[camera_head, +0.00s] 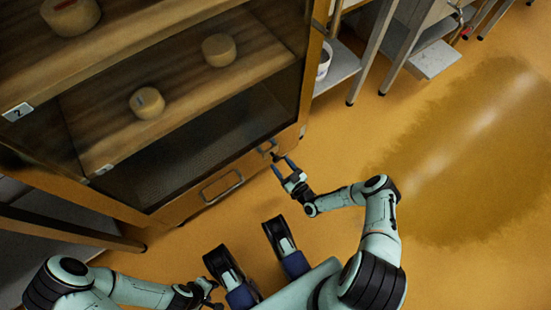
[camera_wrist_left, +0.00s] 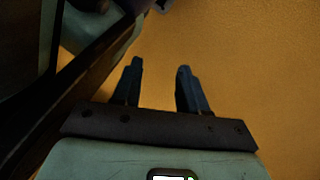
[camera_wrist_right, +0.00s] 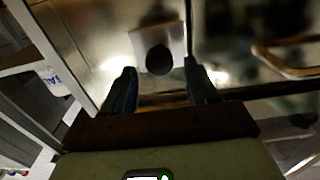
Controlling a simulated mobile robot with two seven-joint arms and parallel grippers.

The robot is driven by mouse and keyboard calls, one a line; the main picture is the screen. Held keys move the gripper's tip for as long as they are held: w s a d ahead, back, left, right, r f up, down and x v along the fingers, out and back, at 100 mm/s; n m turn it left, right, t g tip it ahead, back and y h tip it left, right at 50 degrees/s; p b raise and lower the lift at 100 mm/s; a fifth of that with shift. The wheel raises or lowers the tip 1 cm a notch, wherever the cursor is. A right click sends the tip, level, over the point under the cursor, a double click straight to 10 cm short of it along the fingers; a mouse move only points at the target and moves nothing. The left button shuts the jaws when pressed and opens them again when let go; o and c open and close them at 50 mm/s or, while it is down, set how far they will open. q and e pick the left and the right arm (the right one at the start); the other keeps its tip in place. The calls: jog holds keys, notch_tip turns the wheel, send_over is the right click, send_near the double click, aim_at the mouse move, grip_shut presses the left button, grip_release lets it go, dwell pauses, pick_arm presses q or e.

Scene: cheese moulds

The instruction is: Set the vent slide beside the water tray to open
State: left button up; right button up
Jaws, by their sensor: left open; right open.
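The vent slide shows in the right wrist view as a dark round knob (camera_wrist_right: 159,60) on a pale plate (camera_wrist_right: 146,40). In the head view it is the small dark fitting (camera_head: 267,149) at the cabinet's lower right corner. The water tray front has a bar handle (camera_head: 222,187), also in the right wrist view (camera_wrist_right: 285,62). My right gripper (camera_head: 281,163) is open just in front of the knob, which appears between its fingertips (camera_wrist_right: 158,72); I cannot tell if they touch. My left gripper (camera_wrist_left: 160,80) is open and empty, low at the left in the head view (camera_head: 212,291).
The glazed cabinet holds several cheeses, including one (camera_head: 147,102) on a lower wooden shelf. A white bucket (camera_head: 324,62) stands on a metal shelf right of the cabinet. A wet patch (camera_head: 460,150) covers floor at the right. Floor before the cabinet is clear.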

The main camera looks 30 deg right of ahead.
aim_at(278, 160)
pick_arm(q)
jog(key=shift+s+a+f+g+b, duration=0.1)
jog(key=shift+s+f+g+b, duration=0.15)
jog(key=shift+s, duration=0.45)
jog(key=shift+s+a+f+g+b, duration=0.15)
jog(key=shift+s+f+b, duration=0.15)
jog(key=shift+s, duration=0.35)
pick_arm(e)
jog(key=shift+w+a, duration=0.15)
jog(key=shift+w, duration=2)
pick_arm(q)
jog(key=shift+d, duration=0.1)
